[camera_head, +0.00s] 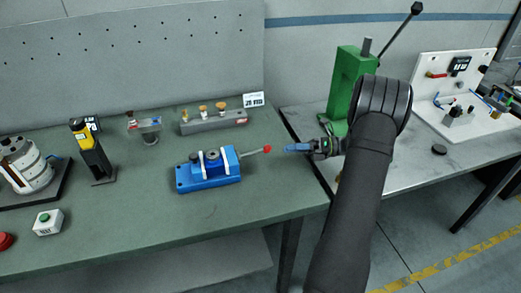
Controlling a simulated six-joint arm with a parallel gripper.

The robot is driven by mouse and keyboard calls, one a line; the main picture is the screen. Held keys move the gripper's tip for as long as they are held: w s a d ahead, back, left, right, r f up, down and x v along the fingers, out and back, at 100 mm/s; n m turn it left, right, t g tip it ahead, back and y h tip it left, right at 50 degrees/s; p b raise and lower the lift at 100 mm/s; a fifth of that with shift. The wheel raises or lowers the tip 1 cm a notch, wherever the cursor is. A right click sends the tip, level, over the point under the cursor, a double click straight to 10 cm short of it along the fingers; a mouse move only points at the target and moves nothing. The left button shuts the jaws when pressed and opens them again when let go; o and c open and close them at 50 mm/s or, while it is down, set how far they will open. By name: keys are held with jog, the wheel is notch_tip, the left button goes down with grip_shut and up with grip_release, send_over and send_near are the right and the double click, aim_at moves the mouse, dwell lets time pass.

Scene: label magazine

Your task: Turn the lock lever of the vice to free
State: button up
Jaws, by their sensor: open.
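The vice (208,172) is a blue block with pale jaws, standing on the green bench top near its front right. The gap in depth between fingers and knob is hard to judge.
A grey block with brass knobs (213,121) stands behind the vice. A green press (349,80) stands behind my arm. The bench in front of the vice is clear.

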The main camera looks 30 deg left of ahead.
aim_at(266, 149)
jog(key=x, duration=1)
jog(key=shift+s+a, duration=0.2)
jog(key=shift+a, duration=0.05)
grip_shut()
